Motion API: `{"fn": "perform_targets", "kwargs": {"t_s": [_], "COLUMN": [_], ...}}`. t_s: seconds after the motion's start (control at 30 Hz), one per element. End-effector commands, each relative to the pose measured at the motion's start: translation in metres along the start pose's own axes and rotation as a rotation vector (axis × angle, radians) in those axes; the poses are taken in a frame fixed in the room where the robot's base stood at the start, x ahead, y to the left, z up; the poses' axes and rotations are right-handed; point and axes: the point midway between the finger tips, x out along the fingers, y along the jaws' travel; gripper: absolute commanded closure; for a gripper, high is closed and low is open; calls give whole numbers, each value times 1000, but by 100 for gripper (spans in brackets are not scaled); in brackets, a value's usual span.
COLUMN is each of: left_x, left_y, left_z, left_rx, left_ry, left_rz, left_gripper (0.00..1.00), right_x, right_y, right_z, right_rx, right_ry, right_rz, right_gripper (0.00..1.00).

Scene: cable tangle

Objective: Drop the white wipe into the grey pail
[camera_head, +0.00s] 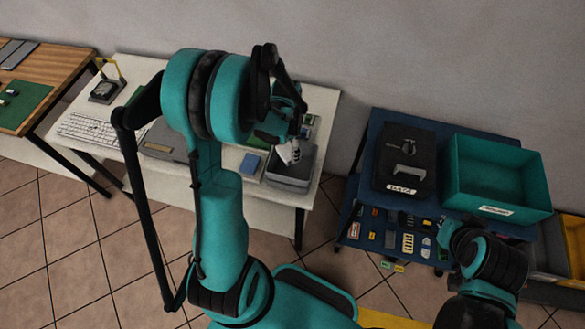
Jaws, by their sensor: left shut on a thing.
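The white wipe (289,152) hangs below my left gripper (284,138), which is shut on it. The wipe is small and crumpled, and part of it is hidden by the gripper. The grey pail (291,182) is an open rectangular bin at the right end of the white desk. The gripper and wipe show over the pail's opening. I cannot tell whether the wipe touches the pail. My right arm shows at the lower right, but its gripper cannot be made out.
A blue block (250,164) lies on the white desk (222,171) left of the pail. A keyboard (98,131) lies farther left. A blue table (367,190) at the right holds a black case (404,155), a teal bin (497,178) and several small parts.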

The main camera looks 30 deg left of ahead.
Motion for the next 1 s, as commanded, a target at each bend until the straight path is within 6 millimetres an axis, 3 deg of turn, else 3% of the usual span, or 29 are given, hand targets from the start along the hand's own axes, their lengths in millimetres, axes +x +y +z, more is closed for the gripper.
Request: {"fn": "perform_targets", "kwargs": {"t_s": [0.33,0.37,0.43,0.8,1.0], "left_x": [6,6,6,3,-25], "left_y": [0,0,0,0,0], "left_z": [0,0,0,0,1], "left_rx": [0,0,0,0,0], "left_ry": [0,0,0,0,0], "left_rz": [0,0,0,0,0], "left_gripper": [61,26,10,10,10], "right_x": [3,3,3,3,3], "right_y": [0,0,0,0,0], "right_z": [2,2,2,2,2], "right_rx": [0,0,0,0,0], "right_ry": [0,0,0,0,0], "right_rz": [0,0,0,0,0], "right_gripper": [100,100,100,100,100]}}
